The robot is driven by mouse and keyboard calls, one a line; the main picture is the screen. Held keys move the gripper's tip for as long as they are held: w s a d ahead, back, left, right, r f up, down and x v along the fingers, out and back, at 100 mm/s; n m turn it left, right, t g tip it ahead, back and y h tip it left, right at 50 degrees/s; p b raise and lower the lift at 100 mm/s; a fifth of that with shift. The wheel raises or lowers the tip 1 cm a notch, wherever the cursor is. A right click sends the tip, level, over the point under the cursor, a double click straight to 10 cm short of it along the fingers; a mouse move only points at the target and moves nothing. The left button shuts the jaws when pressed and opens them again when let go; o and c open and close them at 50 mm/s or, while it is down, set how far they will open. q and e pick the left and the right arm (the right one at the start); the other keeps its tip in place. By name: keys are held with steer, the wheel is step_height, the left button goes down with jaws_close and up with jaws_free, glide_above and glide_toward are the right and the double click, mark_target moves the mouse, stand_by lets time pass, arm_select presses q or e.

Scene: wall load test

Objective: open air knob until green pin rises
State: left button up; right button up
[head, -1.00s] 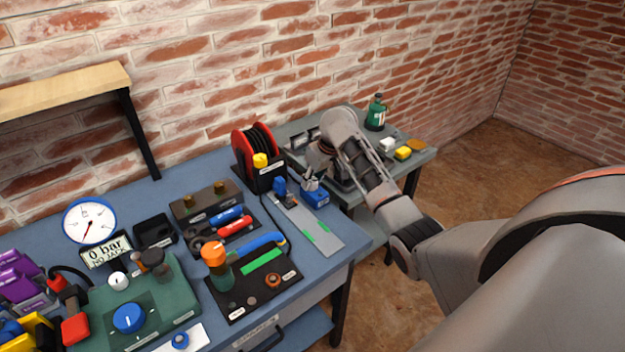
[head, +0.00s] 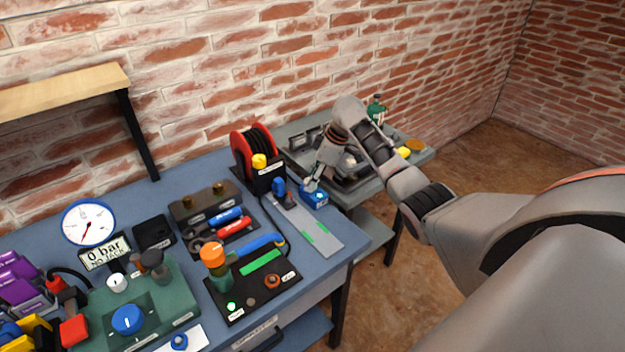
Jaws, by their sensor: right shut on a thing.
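My right gripper (head: 312,186) reaches down at the back right corner of the blue bench. Its fingertips are shut at the top of a small blue block (head: 316,201) with a pale label. The air knob there is mostly hidden by the fingers. My left gripper is not in view.
A red hose reel (head: 242,150) stands just left of the gripper, and a grey plate (head: 318,230) lies in front. A gauge (head: 89,222) and a "0 bar NO JACK" display (head: 105,252) are at left. A side table (head: 368,190) stands behind right.

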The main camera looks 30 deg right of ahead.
stand_by(0.5)
steer(key=o, duration=1.1)
steer(key=v, duration=1.2)
